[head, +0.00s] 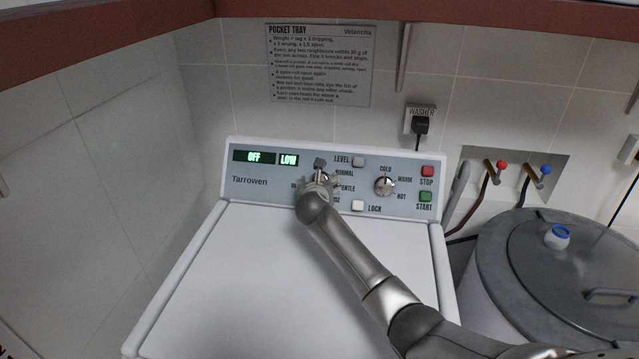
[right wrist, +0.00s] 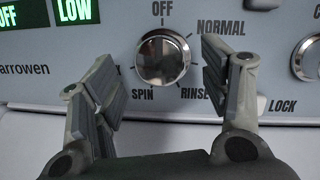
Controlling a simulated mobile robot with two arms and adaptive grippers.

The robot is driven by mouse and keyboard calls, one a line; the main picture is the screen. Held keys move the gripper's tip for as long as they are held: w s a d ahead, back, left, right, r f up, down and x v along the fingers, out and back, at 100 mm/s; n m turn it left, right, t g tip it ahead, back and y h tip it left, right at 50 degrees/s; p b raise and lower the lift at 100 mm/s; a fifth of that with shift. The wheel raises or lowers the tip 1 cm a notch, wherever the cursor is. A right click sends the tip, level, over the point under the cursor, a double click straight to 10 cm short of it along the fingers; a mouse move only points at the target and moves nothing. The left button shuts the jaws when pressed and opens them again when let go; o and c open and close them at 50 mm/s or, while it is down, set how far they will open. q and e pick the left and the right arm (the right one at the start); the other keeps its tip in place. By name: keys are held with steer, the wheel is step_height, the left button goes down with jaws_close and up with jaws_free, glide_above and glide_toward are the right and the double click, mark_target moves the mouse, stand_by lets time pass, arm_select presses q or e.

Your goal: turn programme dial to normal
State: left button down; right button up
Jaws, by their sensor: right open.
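The programme dial (right wrist: 163,57) is a round chrome knob on the washer's grey panel, ringed by OFF at the top, NORMAL at upper right, RINSE at lower right and SPIN at lower left. I cannot clearly make out its pointer. The panel display (head: 254,157) reads OFF. My right gripper (right wrist: 160,72) is open, with one finger on each side of the dial and a gap to the knob on both sides. In the head view my right gripper (head: 318,184) hides most of the dial. My left gripper is not in view.
A second chrome knob (head: 385,186), marked COLD, WARM and HOT, sits to the right. Red STOP (head: 427,171) and green START (head: 426,197) buttons, the LEVEL button (head: 358,160) and the LOCK button (head: 358,205) are nearby. The white washer lid (head: 230,290) is bare.

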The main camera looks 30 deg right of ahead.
steer(key=shift+x, duration=1.3)
steer(key=c, duration=1)
steer(key=shift+m, duration=0.4)
steer(key=m+h, duration=0.1)
steer(key=m, duration=0.3)
steer(key=shift+g, duration=0.3)
steer(key=m+g+h+b, duration=0.1)
steer(key=m, duration=0.5)
steer(key=shift+a+f+b, duration=0.1)
steer(key=shift+b, duration=0.25)
steer(key=shift+m+g, duration=0.3)
